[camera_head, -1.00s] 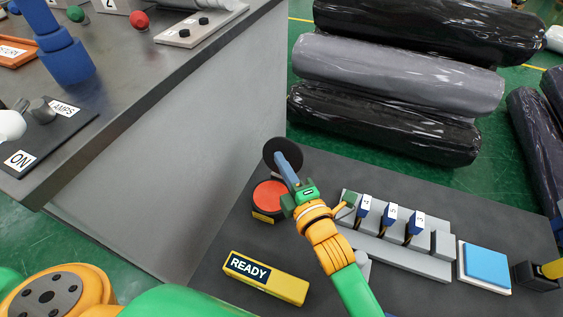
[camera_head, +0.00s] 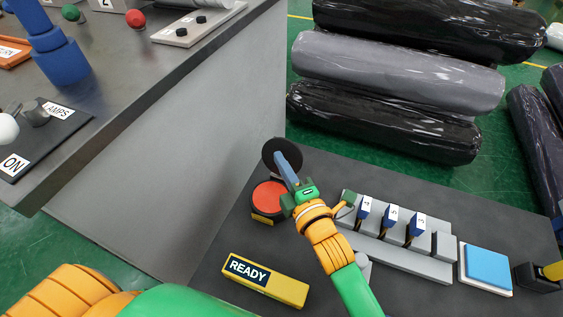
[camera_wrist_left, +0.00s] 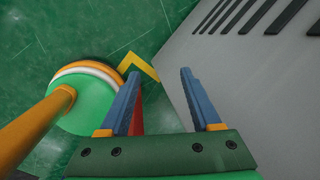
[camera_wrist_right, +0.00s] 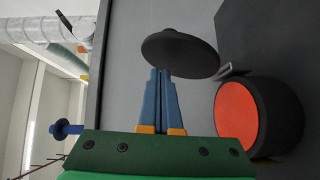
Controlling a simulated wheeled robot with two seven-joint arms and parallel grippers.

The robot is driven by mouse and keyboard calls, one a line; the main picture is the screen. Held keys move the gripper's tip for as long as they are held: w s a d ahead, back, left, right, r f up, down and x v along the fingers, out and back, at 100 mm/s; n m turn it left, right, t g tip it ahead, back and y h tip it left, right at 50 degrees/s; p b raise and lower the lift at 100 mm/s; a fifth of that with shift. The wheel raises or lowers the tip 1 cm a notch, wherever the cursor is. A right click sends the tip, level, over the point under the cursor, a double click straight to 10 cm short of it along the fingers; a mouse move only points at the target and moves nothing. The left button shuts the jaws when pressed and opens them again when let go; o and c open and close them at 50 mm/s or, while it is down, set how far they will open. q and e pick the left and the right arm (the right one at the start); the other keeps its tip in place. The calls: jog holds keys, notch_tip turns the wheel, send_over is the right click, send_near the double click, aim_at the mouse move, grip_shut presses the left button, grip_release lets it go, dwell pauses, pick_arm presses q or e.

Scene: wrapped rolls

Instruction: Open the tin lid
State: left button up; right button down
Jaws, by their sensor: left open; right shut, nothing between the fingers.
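The tin (camera_head: 268,199) is a short dark round container with a yellow label on its side and a red-orange face showing on top. It also shows at the right of the right wrist view (camera_wrist_right: 240,118). A black disc-shaped lid (camera_head: 270,151) with a small knob stands tilted up behind the tin, clear of the red face. My right gripper (camera_head: 281,161) is shut and empty, its blue fingertips at the lid's face; I cannot tell whether they touch it. My left gripper (camera_wrist_left: 160,75) is open and empty above the green floor, outside the head view.
On the dark table are a yellow READY block (camera_head: 265,279), a grey rack (camera_head: 405,254) with numbered blue switches, and a blue pad (camera_head: 487,265). A grey workbench (camera_head: 150,190) stands at left. Wrapped rolls (camera_head: 398,75) lie behind the table.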

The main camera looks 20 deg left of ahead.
jog(key=shift+s+d, duration=0.15)
jog(key=shift+d, duration=0.05)
jog(key=shift+s+f+b, duration=0.2)
jog(key=shift+f+b, duration=0.2)
jog(key=shift+b, duration=0.45)
jog(key=shift+s+a+n+t+y, duration=0.1)
jog(key=shift+s+n+t+y, duration=0.05)
jog(key=shift+n+t+y, duration=0.2)
pick_arm(q)
jog(key=d+f+n+h, duration=0.1)
jog(key=d+f+n, duration=0.2)
jog(key=d, duration=0.7)
jog(key=w+d+f+n+h, duration=0.1)
jog(key=d+f+n, duration=0.2)
jog(key=d, duration=0.8)
notch_tip(320, 180, down, 2)
jog(key=shift+w+d+n+t+h, duration=0.2)
jog(key=shift+n+t+h, duration=0.1)
jog(key=shift+t, duration=0.1)
pick_arm(e)
jog(key=shift+r, duration=0.25)
jog(key=shift+s, duration=0.1)
